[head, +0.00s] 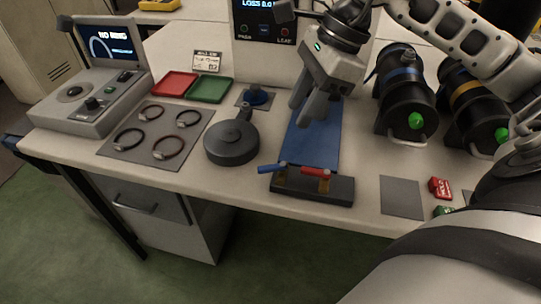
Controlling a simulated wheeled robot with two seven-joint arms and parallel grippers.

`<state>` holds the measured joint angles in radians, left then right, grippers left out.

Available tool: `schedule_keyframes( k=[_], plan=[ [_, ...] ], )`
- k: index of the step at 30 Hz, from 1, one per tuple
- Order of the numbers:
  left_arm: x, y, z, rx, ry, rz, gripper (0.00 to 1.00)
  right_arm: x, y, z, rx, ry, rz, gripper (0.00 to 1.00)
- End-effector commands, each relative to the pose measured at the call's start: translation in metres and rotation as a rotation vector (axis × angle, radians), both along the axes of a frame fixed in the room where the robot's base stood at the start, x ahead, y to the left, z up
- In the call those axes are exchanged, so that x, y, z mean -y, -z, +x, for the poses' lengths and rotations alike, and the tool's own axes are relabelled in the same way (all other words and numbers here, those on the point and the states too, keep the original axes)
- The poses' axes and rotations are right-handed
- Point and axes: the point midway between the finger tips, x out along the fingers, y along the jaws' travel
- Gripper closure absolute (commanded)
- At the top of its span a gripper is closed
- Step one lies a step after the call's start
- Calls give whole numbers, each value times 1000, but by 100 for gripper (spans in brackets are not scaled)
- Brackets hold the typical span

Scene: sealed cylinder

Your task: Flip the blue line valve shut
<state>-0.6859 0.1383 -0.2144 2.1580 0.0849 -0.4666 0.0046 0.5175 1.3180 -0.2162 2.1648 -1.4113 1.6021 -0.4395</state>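A dark valve block (325,190) sits near the front edge of the bench. The blue lever (270,168) on its left end points out to the left, past the end of the block. The red lever (315,172) lies along the top of the block, to the right of the blue one. My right gripper (307,112) hangs over the blue mat behind the block, fingers pointing down. Its fingers look apart with nothing visible between them. It is clear of both levers. My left gripper is not in view.
A round dark grey canister (232,143) stands left of the block. Rings lie on a grey mat (190,140); red (174,84) and green (209,89) trays sit behind. A grey pad (401,198) lies right of the block.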

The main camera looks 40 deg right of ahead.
Motion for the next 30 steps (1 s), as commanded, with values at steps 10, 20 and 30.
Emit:
schedule_keyframes(
  k=[10, 20, 30],
  plan=[
    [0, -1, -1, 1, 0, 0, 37, -29, 72, 11, -3, -1, 7, 65],
    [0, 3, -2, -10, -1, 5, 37, -44, 114, 19, -2, 0, 5, 65],
    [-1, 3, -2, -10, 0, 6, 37, -46, 119, 20, 0, 1, 4, 65]
  ],
)
